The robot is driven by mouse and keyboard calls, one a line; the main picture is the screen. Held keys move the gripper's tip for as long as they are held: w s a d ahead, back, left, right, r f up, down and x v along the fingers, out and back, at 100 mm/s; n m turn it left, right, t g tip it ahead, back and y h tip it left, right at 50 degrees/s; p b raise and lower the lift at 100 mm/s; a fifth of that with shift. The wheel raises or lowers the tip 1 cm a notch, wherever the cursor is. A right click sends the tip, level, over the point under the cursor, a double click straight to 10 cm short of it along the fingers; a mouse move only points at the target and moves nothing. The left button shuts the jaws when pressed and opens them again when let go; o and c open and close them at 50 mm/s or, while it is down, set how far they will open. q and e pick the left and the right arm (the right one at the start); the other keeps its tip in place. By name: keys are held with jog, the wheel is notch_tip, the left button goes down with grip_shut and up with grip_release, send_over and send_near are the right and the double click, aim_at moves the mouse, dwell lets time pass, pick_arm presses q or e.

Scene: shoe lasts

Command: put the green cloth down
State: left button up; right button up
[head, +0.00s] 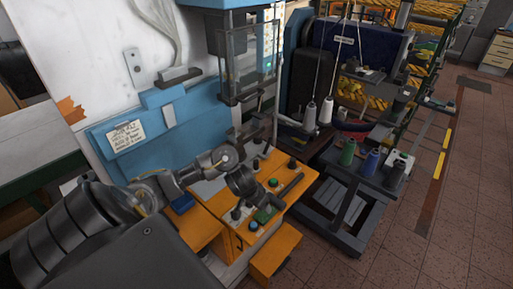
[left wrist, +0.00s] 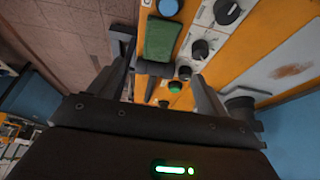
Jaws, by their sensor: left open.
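The green cloth (head: 264,214) lies on the orange control panel (head: 222,206), near its front edge. In the left wrist view the cloth (left wrist: 162,38) is a small folded rectangle beyond the fingers, at the top centre. My left gripper (head: 257,203) is right by the cloth in the head view. In the left wrist view the fingers of my left gripper (left wrist: 163,75) stand apart with no cloth held between them. Whether a fingertip still touches the cloth cannot be told. My right gripper is not in view.
Black knobs (head: 292,163) and green buttons (head: 273,182) stick up from the panel around the cloth. A blue machine housing (head: 185,130) stands behind. A dark stand with thread spools (head: 348,152) is to the right. The tiled floor (head: 425,240) at far right is clear.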

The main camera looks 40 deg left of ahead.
pick_arm(q)
jog(key=shift+s+r, duration=0.15)
jog(key=shift+r, duration=0.2)
jog(key=shift+d, duration=0.1)
